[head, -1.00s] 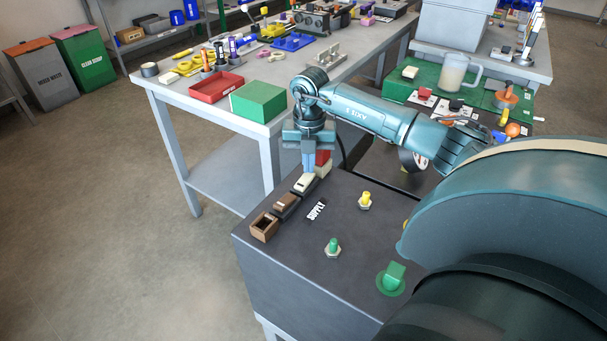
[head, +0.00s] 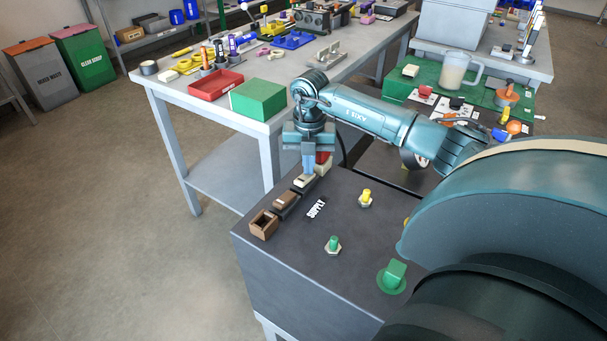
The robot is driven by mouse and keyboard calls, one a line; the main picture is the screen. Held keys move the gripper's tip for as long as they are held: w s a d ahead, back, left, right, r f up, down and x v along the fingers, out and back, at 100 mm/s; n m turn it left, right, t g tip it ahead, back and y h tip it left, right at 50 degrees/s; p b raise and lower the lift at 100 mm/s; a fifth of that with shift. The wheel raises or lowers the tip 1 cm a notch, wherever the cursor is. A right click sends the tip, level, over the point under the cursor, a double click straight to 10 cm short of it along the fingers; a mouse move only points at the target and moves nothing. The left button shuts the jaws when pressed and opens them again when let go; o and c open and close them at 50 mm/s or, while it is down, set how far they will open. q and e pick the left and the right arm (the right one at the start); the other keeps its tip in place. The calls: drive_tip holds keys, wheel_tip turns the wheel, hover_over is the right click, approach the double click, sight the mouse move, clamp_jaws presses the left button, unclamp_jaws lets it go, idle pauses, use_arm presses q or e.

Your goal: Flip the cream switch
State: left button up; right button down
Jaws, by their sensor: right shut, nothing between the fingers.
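The cream switch (head: 301,182) is a small rocker in the row along the left edge of the dark cart top. My right gripper (head: 308,172) points down at it with its fingers together and empty. The fingertips are at the far end of the cream rocker and seem to touch it; the exact contact is too small to tell. The fingers hide part of that end. My left gripper is not in view.
Brown switches (head: 264,223) are nearer in the row, and a red one (head: 322,157) is partly hidden behind my gripper. A green button (head: 333,244), yellow button (head: 366,197) and green knob (head: 392,277) stand to the right. A workbench with a green box (head: 258,100) is beyond.

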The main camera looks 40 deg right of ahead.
wheel_tip(320, 180, up, 7)
drive_tip(key=p, duration=0.5)
drive_tip(key=shift+p, duration=0.3)
idle(0.5)
